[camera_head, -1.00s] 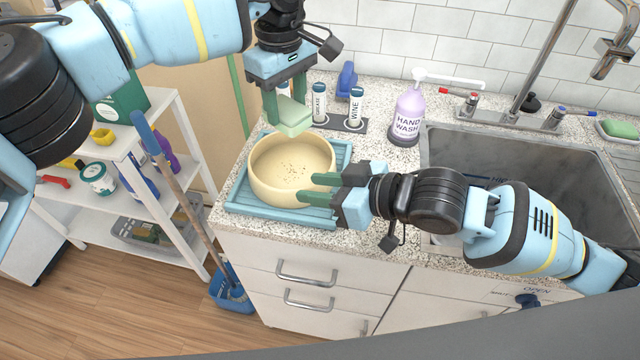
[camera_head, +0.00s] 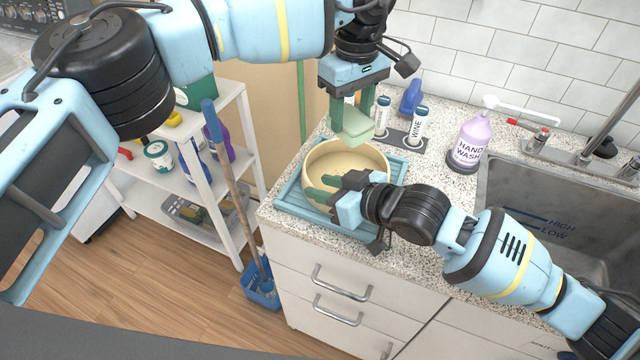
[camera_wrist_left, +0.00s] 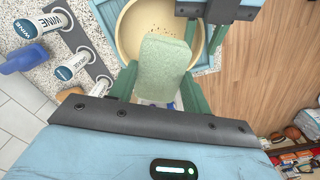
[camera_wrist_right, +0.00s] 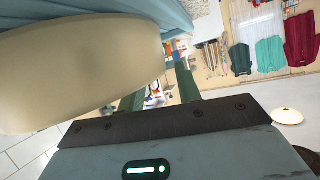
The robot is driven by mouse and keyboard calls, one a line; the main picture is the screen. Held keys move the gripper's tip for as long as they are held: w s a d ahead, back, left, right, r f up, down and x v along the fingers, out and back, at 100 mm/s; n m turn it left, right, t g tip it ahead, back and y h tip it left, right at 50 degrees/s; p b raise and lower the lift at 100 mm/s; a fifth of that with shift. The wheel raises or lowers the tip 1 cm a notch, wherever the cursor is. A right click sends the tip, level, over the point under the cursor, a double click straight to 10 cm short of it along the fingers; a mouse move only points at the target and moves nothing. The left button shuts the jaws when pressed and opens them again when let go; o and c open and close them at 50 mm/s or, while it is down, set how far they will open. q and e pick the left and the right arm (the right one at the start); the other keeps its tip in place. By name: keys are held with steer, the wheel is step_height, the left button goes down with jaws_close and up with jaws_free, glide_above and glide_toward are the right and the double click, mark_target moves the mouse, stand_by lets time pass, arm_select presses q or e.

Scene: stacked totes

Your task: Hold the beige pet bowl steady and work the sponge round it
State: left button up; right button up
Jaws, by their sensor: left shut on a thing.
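The beige pet bowl (camera_head: 372,160) sits upright on a blue tray (camera_head: 291,198) on the counter. Dark specks dot its inside in the left wrist view (camera_wrist_left: 127,35). My left gripper (camera_head: 352,118) is shut on a pale green sponge (camera_head: 357,134), held above the bowl's far edge; the sponge also shows in the left wrist view (camera_wrist_left: 160,68). My right gripper (camera_head: 322,190) is open at the bowl's near side, overlapping it in the head view. In the right wrist view the bowl (camera_wrist_right: 80,70) is beside the fingers, and the gap between them looks empty.
Labelled bottles (camera_head: 419,124) stand behind the tray, and a hand wash bottle (camera_head: 468,145) to their right. The sink (camera_head: 540,205) is at the right. A white shelf (camera_head: 225,205) and a mop (camera_head: 232,170) are left of the counter.

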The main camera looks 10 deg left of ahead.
steer(key=shift+x, duration=0.8)
jaws_close()
jaws_free()
steer(key=v, duration=1.2)
